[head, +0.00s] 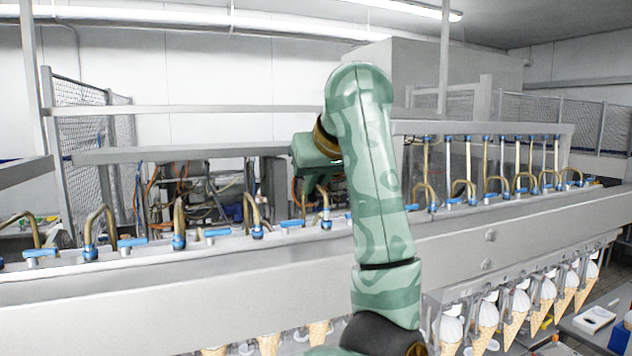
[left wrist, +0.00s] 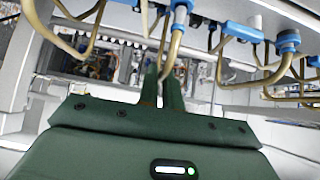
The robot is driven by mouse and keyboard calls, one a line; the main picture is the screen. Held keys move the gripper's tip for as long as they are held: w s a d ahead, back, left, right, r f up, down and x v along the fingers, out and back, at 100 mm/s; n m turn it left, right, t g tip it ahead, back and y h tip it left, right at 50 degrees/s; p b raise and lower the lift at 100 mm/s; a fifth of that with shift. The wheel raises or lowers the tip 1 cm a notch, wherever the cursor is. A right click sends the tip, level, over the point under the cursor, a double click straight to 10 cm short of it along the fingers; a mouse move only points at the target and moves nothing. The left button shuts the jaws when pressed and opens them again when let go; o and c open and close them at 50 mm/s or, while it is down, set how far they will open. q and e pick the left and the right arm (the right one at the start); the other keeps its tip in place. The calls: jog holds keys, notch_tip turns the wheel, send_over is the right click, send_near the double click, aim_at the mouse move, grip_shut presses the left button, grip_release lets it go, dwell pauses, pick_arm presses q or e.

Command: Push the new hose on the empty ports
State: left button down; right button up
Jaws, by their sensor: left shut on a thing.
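My left gripper (left wrist: 160,88) is shut on a tan hose (left wrist: 171,62) in the left wrist view. The hose runs up from the fingertips to a blue fitting (left wrist: 180,8) at the top edge of the picture. Whether it is fully seated there, I cannot tell. In the head view my left gripper (head: 318,174) is small and partly hidden behind my green forearm, above the metal rail. Blue ports with curved tan hoses line the rail, such as a port (head: 179,241) at the left. My right gripper is not in view.
Straight tan and white hoses (head: 467,165) hang from an upper bar at the right. Ice-cream cones (head: 486,330) hang below the long steel beam (head: 180,300). A mesh fence (head: 80,130) and cables stand behind. Other blue fittings (left wrist: 240,30) sit close beside my gripper.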

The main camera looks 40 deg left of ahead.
pick_arm(q)
jog(key=shift+f+b, duration=0.6)
jog(key=shift+f, duration=0.1)
dwell(0.5)
jog(key=c, duration=1.2)
grip_release()
jog(key=shift+r+p, duration=1.95)
jog(key=shift+r, duration=0.6)
jog(key=shift+f, duration=0.1)
